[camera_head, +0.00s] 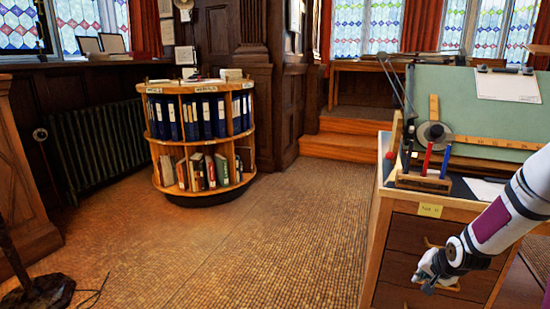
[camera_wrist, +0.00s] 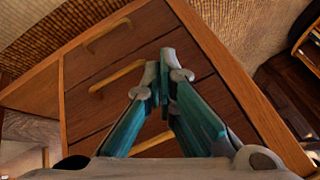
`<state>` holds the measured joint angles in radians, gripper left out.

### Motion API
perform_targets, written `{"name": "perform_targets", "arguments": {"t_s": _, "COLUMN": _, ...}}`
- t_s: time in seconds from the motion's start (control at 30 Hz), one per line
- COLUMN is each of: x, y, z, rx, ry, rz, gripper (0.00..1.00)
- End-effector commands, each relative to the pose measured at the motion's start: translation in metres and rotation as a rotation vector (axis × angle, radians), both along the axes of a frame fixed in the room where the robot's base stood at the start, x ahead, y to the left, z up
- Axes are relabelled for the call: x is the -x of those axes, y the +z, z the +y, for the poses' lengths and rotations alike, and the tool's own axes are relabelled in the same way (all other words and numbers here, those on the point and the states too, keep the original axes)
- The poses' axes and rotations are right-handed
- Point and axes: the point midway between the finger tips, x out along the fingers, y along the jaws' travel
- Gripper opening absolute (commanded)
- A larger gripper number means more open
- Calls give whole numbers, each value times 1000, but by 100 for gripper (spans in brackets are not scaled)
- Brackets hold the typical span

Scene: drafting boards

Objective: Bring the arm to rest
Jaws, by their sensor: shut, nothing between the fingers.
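My gripper (camera_head: 428,283) is at the lower right of the head view, at the end of my white arm, in front of the drawers of the drafting desk (camera_head: 388,232). In the wrist view my gripper (camera_wrist: 165,72) has its fingertips together with nothing between them. Behind the fingers are the wooden drawer fronts (camera_wrist: 85,85) with their bar handles. I cannot tell whether the fingertips touch the drawer front.
On the desk stand a pen holder (camera_head: 424,182) with upright pens, a red ball (camera_head: 390,155) and a tilted green drafting board (camera_head: 490,115). A round bookcase (camera_head: 197,140) stands left of centre. The floor (camera_head: 270,240) between is clear.

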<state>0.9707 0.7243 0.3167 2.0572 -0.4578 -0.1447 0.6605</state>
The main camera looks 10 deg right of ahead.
Motion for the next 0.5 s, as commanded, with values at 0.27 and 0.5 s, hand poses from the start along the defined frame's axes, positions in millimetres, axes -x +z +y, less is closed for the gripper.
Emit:
{"name": "perform_targets", "arguments": {"t_s": 0.27, "x": 25, "y": 96, "z": 72, "rx": 139, "ry": 184, "rz": 207, "gripper": 0}}
{"name": "perform_targets", "arguments": {"t_s": 0.5, "x": 72, "y": 166, "z": 138, "rx": 213, "ry": 313, "rz": 346, "gripper": 0}}
